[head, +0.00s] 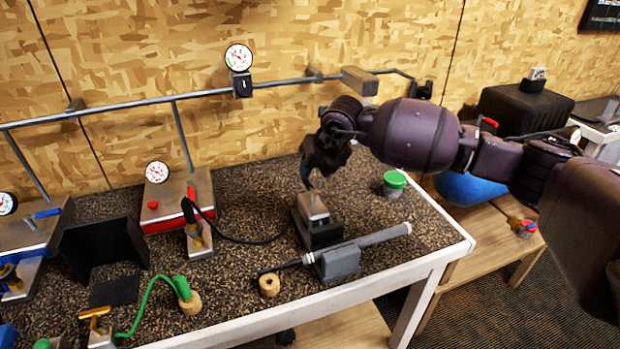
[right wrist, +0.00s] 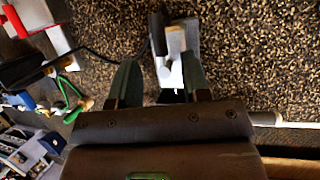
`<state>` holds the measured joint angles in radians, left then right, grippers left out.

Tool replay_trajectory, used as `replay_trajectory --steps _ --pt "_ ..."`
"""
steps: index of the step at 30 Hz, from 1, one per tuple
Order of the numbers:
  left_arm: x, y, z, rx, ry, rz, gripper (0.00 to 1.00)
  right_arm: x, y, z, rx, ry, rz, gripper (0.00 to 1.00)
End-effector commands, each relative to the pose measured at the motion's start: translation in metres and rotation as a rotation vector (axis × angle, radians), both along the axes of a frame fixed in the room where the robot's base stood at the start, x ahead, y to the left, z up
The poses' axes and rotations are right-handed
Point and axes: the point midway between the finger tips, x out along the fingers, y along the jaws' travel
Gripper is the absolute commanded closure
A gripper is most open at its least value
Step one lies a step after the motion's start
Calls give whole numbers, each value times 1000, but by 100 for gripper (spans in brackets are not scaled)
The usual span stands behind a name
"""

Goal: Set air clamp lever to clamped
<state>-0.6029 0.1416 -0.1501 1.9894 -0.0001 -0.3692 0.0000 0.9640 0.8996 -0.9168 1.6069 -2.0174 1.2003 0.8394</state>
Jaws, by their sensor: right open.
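A small clamp unit (head: 314,206) with a silver block on a dark base stands on the speckled bench top, right of centre. In the right wrist view its pale metal part (right wrist: 176,42) lies just beyond and between my fingers. I cannot make out a separate lever or its setting. My right gripper (head: 308,184) hangs just above the unit in the head view, pointing down. Its two fingers show apart in the right wrist view (right wrist: 158,78), with nothing clearly held between them. My left gripper is not in view.
A green-lidded jar (head: 394,183) stands to the right. A red-based gauge unit (head: 178,200) and a black hose are left. A pipe (head: 150,101) runs along the wall.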

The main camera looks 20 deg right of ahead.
Motion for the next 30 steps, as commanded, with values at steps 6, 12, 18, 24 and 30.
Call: replay_trajectory --steps 6,12,18,24,30 --pt "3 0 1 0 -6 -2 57 12 6 -27 1 0 -1 57" --pt "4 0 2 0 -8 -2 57 16 9 -38 1 -1 1 57" --pt "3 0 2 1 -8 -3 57 16 9 -39 1 -1 1 57" --pt "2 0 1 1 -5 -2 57 16 9 -39 1 -1 1 74" --pt "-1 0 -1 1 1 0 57 16 9 -39 1 -1 1 100"
